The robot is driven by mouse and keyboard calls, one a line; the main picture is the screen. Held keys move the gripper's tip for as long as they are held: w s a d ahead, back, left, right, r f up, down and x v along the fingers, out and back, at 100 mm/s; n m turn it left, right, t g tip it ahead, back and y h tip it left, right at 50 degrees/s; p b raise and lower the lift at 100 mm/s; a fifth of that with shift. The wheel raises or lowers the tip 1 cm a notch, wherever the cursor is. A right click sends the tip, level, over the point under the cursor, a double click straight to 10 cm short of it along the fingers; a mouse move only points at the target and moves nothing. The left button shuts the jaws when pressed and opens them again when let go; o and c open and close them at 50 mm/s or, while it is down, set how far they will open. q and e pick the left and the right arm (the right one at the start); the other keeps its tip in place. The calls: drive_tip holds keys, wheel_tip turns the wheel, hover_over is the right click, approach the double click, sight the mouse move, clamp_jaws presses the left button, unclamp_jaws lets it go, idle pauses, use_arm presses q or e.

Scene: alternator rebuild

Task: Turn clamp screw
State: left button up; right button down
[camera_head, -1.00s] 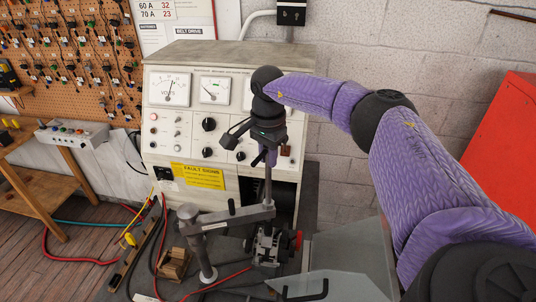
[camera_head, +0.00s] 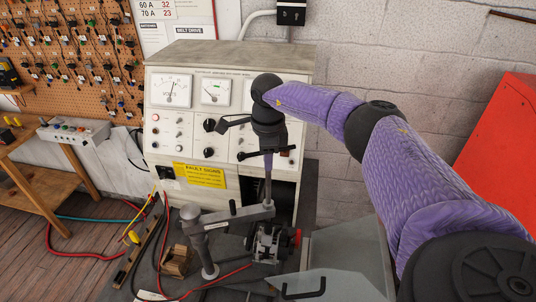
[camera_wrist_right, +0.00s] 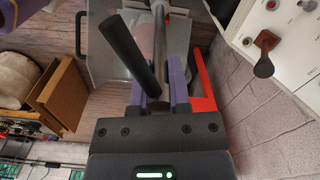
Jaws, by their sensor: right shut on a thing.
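The clamp screw (camera_head: 268,190) is an upright grey rod on the clamp arm (camera_head: 240,214), which reaches across from a grey post (camera_head: 197,245). Its dark cross bar (camera_head: 250,155) lies nearly level near the top. My right gripper (camera_head: 268,153) points down from above and is shut on the screw's top. In the right wrist view the purple fingers (camera_wrist_right: 157,92) stand either side of it, with the black bar (camera_wrist_right: 128,52) slanting past. The alternator (camera_head: 264,242) sits below the clamp arm; its details are partly hidden. My left gripper is not in view.
The test bench panel (camera_head: 200,125) with meters and knobs stands close behind my right gripper. A clear guard with a black handle (camera_head: 304,290) is at the front right.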

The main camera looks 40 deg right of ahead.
drive_tip(key=shift+d+r+m+p, duration=0.1)
drive_tip(key=shift+m+p, duration=2.4)
drive_tip(key=shift+m, duration=13.3)
drive_tip(key=c, duration=0.6)
unclamp_jaws()
